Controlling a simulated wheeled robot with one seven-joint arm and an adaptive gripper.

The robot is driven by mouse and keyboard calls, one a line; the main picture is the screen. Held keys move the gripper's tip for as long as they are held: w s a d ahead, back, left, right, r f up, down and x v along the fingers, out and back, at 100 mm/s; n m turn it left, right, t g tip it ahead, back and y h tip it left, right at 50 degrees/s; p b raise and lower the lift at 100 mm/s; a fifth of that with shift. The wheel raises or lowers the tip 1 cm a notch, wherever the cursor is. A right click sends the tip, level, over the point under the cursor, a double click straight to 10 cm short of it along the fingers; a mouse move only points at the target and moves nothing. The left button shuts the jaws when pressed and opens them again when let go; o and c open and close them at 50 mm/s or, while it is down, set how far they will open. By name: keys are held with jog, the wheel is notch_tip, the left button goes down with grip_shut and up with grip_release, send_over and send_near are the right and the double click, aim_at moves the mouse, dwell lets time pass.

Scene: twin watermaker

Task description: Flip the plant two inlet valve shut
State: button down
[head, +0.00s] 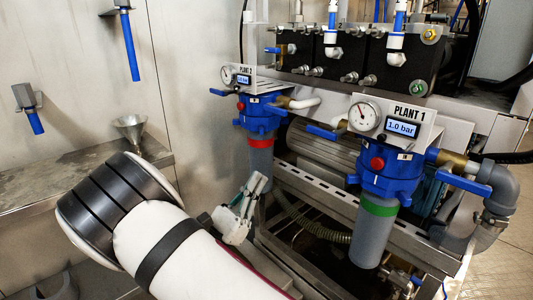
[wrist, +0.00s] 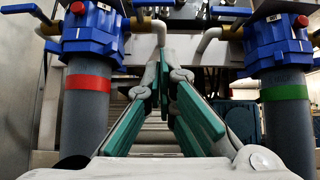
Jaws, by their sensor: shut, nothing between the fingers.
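Plant two's blue filter head (head: 262,117) has a red band (head: 260,143) on its grey housing, and stands left of centre in the head view. One blue valve lever (head: 219,92) sticks out left of the head, and another blue lever (head: 277,103) is on its right. In the wrist view the red-banded housing (wrist: 88,115) is at left, with the left lever (wrist: 27,10) at the top left corner. My gripper (head: 259,180) is shut and empty, below the filter heads and between the two housings in the wrist view (wrist: 163,65).
Plant one's blue head (head: 390,175), with a green band (head: 379,205) and blue levers, stands to the right. A metal frame rail (head: 330,205) runs below. A steel wall and counter (head: 40,185) with a funnel (head: 130,127) lie to the left.

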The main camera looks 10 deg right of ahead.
aim_at(278, 109)
jog(key=s+a+r+b+x, duration=0.1)
jog(key=r+b+x, duration=0.1)
jog(key=x, duration=1)
jog(key=shift+a, duration=0.25)
jog(key=shift+w+r+n+t+y, duration=0.1)
jog(key=shift+r+n+t+y, duration=0.05)
jog(key=shift+n+t+y, duration=0.2)
